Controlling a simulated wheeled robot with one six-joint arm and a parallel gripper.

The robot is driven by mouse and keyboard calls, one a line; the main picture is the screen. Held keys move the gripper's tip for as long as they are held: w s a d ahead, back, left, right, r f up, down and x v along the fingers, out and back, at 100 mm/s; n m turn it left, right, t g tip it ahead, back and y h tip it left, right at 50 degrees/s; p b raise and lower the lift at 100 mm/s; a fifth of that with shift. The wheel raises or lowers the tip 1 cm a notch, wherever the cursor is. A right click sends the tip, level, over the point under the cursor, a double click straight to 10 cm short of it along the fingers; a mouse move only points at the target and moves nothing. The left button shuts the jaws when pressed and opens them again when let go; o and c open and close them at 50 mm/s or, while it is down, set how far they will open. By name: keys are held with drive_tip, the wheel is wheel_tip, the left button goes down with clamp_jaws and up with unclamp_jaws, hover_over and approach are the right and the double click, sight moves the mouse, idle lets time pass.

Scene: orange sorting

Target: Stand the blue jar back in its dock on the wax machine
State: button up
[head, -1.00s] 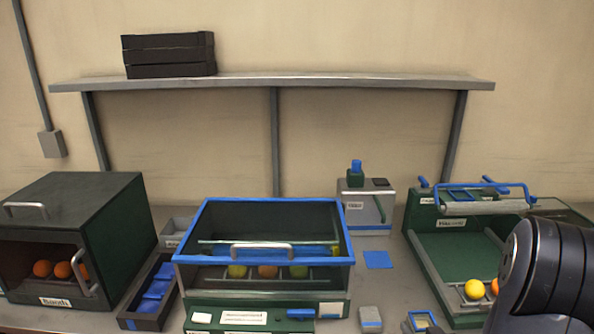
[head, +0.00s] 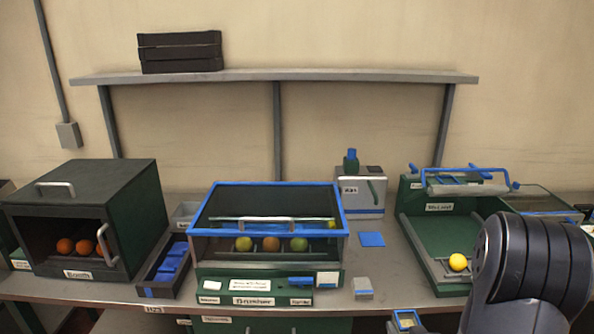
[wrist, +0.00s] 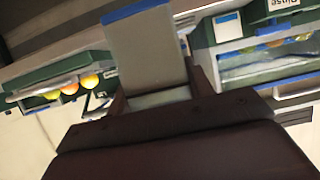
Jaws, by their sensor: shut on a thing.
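In the wrist view my gripper (wrist: 158,92) is shut on a grey thing with a blue band at its far end (wrist: 148,45). I cannot tell whether this is the blue jar. The head view does not clearly show my gripper. The wax machine (head: 361,197) is a small pale grey box at the back of the table, left of the green tray machine. A blue-topped green piece (head: 351,161) stands upright on its top left. I cannot tell whether that is the dock, a jar or both.
A glass-lidded brusher (head: 265,283) holds several fruits. A dark booth (head: 85,218) stands left. The green tray machine (head: 430,240) holds a yellow fruit. A blue square (head: 372,239) and small grey block (head: 363,288) lie between them. A blue-rimmed thing (head: 407,320) shows at the front edge.

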drive_tip(key=a+f, duration=0.7)
drive_tip(key=a, duration=0.3)
drive_tip(key=shift+s+a+f, duration=0.15)
drive_tip(key=shift+f, duration=0.2)
